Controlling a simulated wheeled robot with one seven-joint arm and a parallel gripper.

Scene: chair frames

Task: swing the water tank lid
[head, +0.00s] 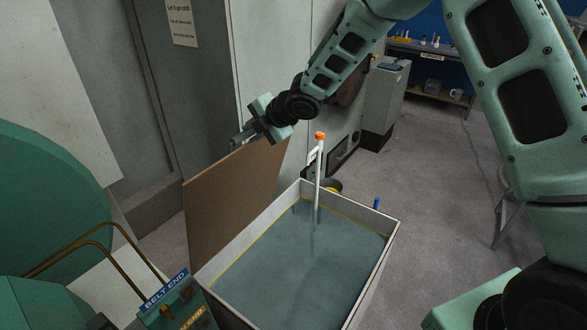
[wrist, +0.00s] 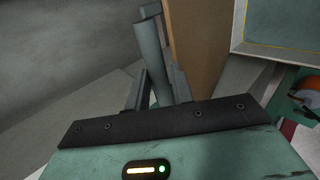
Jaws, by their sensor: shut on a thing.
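The water tank (head: 388,226) is an open box with pale walls, a thin yellow line around its inside and grey-blue water. Its brown lid (head: 225,200) stands steeply raised along the tank's left side. My gripper (head: 243,137) is at the lid's upper edge. In the wrist view my gripper (wrist: 158,88) is shut on a grey round lid handle (wrist: 150,42), which sits beside the brown lid (wrist: 197,45). Where the handle joins the lid is hidden. The tank's rim (wrist: 262,52) shows at upper right in the wrist view.
A white pipe with an orange cap (head: 319,138) stands up at the tank's far corner. A green machine with a "BELT END" sign (head: 164,290) is at lower left. Grey cabinets (head: 190,75) stand behind the lid.

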